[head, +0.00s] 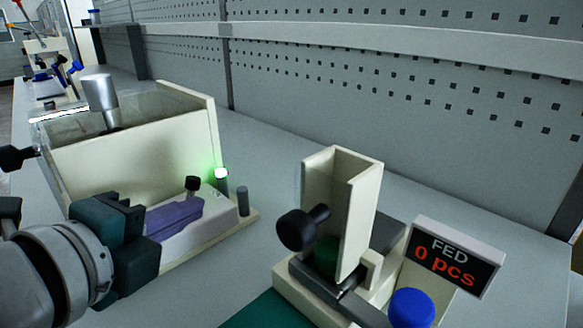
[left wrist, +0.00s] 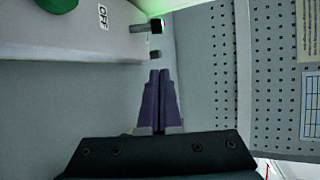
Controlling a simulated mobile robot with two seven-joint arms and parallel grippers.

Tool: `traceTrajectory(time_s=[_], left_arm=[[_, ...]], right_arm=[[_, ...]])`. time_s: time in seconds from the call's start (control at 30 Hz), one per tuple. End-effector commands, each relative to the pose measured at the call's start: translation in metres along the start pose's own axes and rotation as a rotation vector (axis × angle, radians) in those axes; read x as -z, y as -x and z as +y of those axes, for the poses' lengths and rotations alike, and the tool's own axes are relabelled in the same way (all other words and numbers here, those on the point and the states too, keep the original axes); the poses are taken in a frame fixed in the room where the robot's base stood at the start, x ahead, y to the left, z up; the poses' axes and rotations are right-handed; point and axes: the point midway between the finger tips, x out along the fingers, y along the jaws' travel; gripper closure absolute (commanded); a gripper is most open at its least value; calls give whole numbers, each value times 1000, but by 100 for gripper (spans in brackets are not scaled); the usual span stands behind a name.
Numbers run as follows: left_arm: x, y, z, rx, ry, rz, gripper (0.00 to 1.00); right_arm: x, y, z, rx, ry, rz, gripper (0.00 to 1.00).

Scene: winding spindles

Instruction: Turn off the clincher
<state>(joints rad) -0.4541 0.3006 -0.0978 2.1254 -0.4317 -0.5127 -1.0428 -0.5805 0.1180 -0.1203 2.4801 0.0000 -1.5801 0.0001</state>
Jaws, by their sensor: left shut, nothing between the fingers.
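The cream machine (head: 140,160) at the left, which I take for the clincher, has a lit green lamp (head: 221,173) at its near right corner. A black-knobbed lever (head: 193,184) and a short grey post (head: 243,200) stand close to the lamp. My left gripper (head: 200,206) is shut and empty, its purple fingers in front of the lever. In the left wrist view an OFF label (left wrist: 102,16), a green part (left wrist: 60,3) and a dark-tipped rod (left wrist: 146,28) show beyond the fingertips (left wrist: 160,72). Whether the fingers touch anything is unclear. My right gripper is out of view.
A cream feeder (head: 345,205) with a black knob (head: 297,230) stands right of centre. Beside it are a sign reading FED 0 pcs (head: 456,257) and a blue button (head: 411,308). Perforated panel (head: 400,75) closes the back. The grey bench between both machines is clear.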

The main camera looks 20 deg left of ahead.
Motion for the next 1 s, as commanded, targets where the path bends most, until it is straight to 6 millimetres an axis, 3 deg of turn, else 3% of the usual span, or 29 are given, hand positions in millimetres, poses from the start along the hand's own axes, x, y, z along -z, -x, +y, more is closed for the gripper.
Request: traceTrajectory(time_s=[0.17,0.63,1.0], left_arm=[[0,-14,1,1,1,0,100],[0,-101,1,1,2,-1,100],[-29,-76,0,-2,1,0,100]], right_arm=[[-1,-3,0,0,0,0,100],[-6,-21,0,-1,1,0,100],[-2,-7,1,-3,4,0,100]])
